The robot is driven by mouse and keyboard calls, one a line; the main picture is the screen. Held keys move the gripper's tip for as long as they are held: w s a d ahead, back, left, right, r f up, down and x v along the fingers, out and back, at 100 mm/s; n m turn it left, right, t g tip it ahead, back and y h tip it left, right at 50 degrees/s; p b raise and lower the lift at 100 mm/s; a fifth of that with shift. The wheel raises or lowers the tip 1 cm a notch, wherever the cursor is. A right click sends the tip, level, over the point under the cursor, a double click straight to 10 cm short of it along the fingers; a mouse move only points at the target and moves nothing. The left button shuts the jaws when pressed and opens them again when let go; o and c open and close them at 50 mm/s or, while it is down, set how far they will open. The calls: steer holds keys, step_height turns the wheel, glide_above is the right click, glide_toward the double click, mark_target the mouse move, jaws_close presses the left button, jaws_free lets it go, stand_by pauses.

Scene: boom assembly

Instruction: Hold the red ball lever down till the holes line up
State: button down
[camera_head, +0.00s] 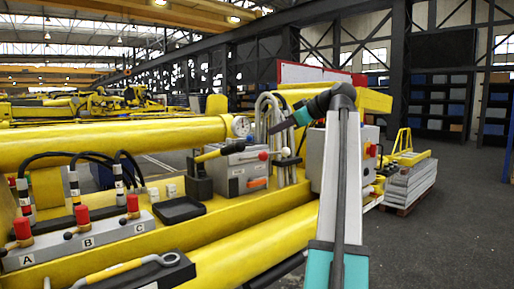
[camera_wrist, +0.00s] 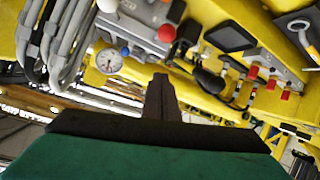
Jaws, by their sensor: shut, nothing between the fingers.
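The red ball (camera_head: 263,156) is the knob of a lever on the grey valve box (camera_head: 236,172) in the middle of the head view. In the wrist view the red ball (camera_wrist: 167,33) is near the top centre, just beyond my fingertips in the picture. My gripper (camera_head: 272,130) is shut and empty, above and a little right of the red ball, apart from it. Its dark fingers (camera_wrist: 161,78) are together in the wrist view. A blue ball knob (camera_head: 286,152) is right of the red one; it also shows in the wrist view (camera_wrist: 125,51). I cannot make out the holes.
A block with red-topped valves (camera_head: 82,240) is at lower left. Yellow boom tubes (camera_head: 110,140) run alongside.

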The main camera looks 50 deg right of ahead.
steer(key=shift+a, duration=0.15)
steer(key=p, duration=0.4)
glide_above(262, 153)
steer(key=w+a, duration=0.1)
steer(key=w, duration=0.2)
step_height(262, 153, down, 4)
steer(key=shift+s+d+f+p, duration=0.2)
steer(key=shift+s+f+p, duration=0.3)
steer(key=shift+s, duration=0.1)
steer(key=shift+s+d+f+p, duration=0.15)
steer(key=shift+s+f+p, duration=0.25)
steer(key=shift+s, duration=0.2)
steer(key=shift+s+d+f, duration=0.25)
steer(key=shift+s+f, duration=0.2)
steer(key=shift+f, duration=0.15)
steer(key=shift+w+a+f, duration=0.1)
